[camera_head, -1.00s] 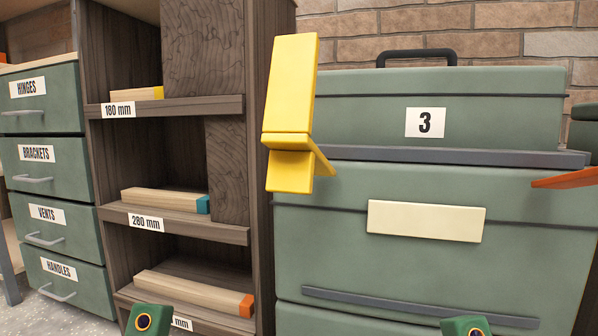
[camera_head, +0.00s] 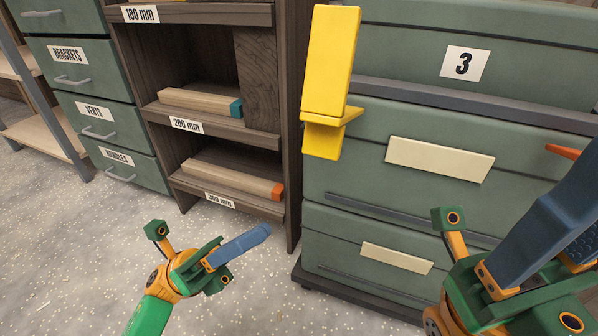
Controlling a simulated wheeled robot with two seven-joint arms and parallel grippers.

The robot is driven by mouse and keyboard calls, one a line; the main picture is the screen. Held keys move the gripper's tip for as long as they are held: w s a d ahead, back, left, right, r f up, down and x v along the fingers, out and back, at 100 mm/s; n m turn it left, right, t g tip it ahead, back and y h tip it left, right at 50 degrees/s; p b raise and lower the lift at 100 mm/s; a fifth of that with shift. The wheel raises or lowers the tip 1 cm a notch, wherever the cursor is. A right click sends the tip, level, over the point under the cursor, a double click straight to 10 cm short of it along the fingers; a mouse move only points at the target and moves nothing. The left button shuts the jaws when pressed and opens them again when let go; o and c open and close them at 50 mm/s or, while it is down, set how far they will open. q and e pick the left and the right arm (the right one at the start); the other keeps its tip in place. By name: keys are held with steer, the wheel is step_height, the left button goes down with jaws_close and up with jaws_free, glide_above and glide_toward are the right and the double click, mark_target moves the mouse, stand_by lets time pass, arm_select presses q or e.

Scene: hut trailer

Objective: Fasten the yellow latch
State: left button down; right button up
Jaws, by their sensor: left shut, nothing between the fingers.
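The yellow latch (camera_head: 331,70) is at the left front edge of the green case marked 3 (camera_head: 425,55). Its long plate stands upward, and a shorter block (camera_head: 322,140) hangs below with a small ledge jutting right. My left gripper (camera_head: 262,232) is low and left of the case, over the floor, shut and empty, well below the latch. My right gripper (camera_head: 570,215) is large at the lower right, in front of the case and apart from the latch. Its fingers run toward the frame edge, so its opening is unclear.
An orange piece (camera_head: 563,151) shows at the case's right. Green drawers with cream labels (camera_head: 440,158) lie below it. A wooden shelf with timber pieces (camera_head: 228,178) stands left of the case. The speckled floor (camera_head: 80,250) is clear at the lower left.

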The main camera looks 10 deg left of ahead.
mark_target(332, 159)
arm_select(q)
steer(key=d+r, duration=0.2)
steer(key=r, duration=0.1)
steer(key=w+d+r, duration=0.1)
steer(key=d+r, duration=0.1)
steer(key=r, duration=0.1)
steer(key=d+r, duration=0.2)
steer(key=shift+w+r, duration=0.35)
steer(key=shift+r, duration=0.05)
